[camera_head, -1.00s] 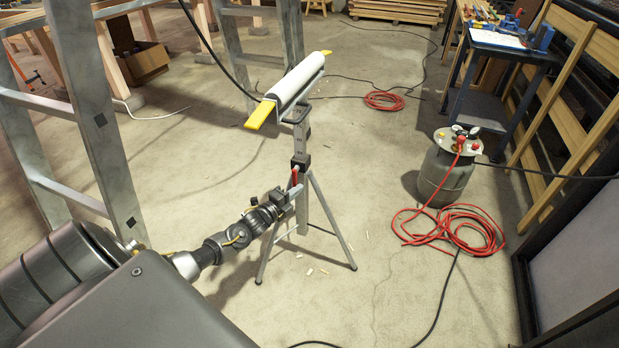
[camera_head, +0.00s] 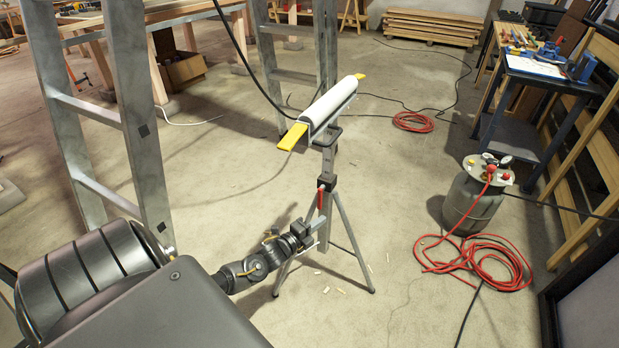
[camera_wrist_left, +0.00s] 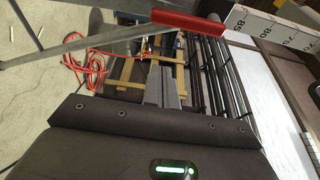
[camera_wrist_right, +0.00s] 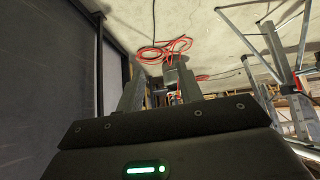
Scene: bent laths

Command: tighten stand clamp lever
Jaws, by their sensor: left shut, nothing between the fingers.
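A tripod roller stand has a white roller (camera_head: 325,108) with yellow ends on its grey post (camera_head: 328,160). A black clamp collar (camera_head: 327,183) sits on the post, and the red lever (camera_head: 321,198) hangs down beside it. My left gripper (camera_head: 318,228) is shut and empty, just below the lever and in front of the stand's legs. In the left wrist view, the red lever (camera_wrist_left: 188,20) lies across the top, beyond the closed fingertips (camera_wrist_left: 164,68) and apart from them. My right gripper (camera_wrist_right: 158,78) shows only in its wrist view, with fingers apart and nothing between them.
A ladder (camera_head: 120,110) stands at the left, close to my left arm. A grey tank (camera_head: 475,197) and a coiled red hose (camera_head: 480,262) are right of the stand. Floor around the stand is mostly clear.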

